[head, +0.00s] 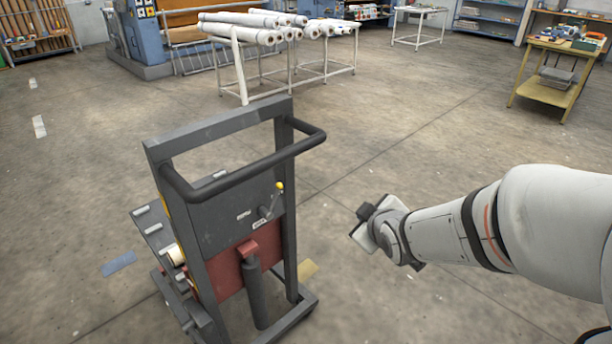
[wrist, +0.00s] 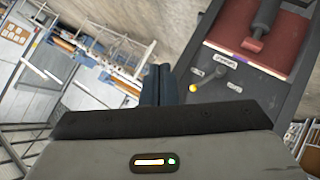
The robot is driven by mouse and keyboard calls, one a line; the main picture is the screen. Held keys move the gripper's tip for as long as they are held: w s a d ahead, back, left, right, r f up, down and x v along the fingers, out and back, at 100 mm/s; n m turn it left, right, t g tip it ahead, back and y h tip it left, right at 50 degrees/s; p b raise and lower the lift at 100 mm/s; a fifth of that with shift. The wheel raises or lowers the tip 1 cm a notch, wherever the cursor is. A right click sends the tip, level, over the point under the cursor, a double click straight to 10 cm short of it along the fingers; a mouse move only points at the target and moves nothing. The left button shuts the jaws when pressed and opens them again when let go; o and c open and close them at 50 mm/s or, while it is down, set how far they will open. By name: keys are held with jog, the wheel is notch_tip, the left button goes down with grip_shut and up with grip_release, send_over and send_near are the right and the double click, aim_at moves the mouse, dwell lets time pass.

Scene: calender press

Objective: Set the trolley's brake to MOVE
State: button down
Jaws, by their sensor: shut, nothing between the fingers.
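The grey trolley (head: 228,215) stands upright at centre left in the head view, with a black push handle at its top. Its brake lever (head: 267,208) is on the dark panel below the handle, tilted up and to the right, with a yellow knob (head: 280,186) at its end. The knob also shows in the wrist view (wrist: 193,88), just right of my fingers. Small pale labels (wrist: 227,61) sit around the lever; I cannot read them surely. My gripper (head: 363,212) is shut and empty, to the right of the trolley and apart from it.
The handle (head: 245,172) juts out above the lever. White rolls (head: 250,30) lie on a rack behind the trolley. A yellow table (head: 548,88) stands at the back right.

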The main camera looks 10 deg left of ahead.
jog(key=a+f+n+t+y+b, duration=0.1)
jog(key=a+f+n+y+b, duration=0.3)
jog(key=a, duration=0.4)
jog(key=a+f+n+y+b, duration=0.1)
jog(key=a+f+n+y, duration=0.1)
jog(key=a+n+y, duration=0.45)
jog(key=w+a+f+m+h, duration=0.1)
jog(key=w+a+f+h, duration=0.1)
jog(key=w+a, duration=0.6)
jog(key=shift+w+a, duration=0.15)
jog(key=shift+w, duration=1.05)
